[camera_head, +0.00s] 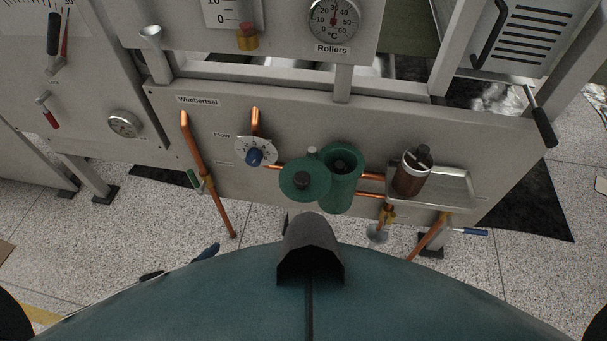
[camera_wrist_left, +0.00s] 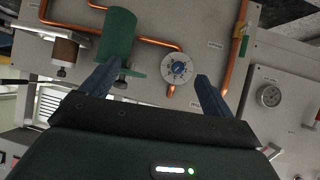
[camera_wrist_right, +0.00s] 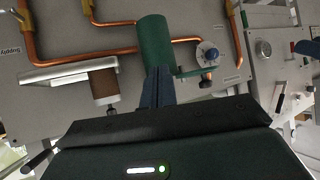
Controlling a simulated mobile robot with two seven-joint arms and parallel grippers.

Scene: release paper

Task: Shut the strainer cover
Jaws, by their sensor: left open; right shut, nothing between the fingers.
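The green strainer body (camera_head: 341,190) stands on the grey panel with its top open and a dark inside showing. Its green cover (camera_head: 303,187) with a black knob is swung out to the left of the body. The body also shows in the left wrist view (camera_wrist_left: 118,35) and the right wrist view (camera_wrist_right: 154,42), with the cover (camera_wrist_right: 188,73) seen edge-on beside it. My left gripper (camera_wrist_left: 155,73) is open and empty, apart from the strainer. My right gripper (camera_wrist_right: 159,70) is shut and empty, in front of the body in its view.
A brown cylinder (camera_head: 409,180) stands in a metal tray (camera_head: 457,188) right of the strainer. A flow dial with a blue knob (camera_head: 254,157) is left of the cover. Copper pipes (camera_head: 207,187) run along the panel. A black handle (camera_head: 543,127) sticks out at the right.

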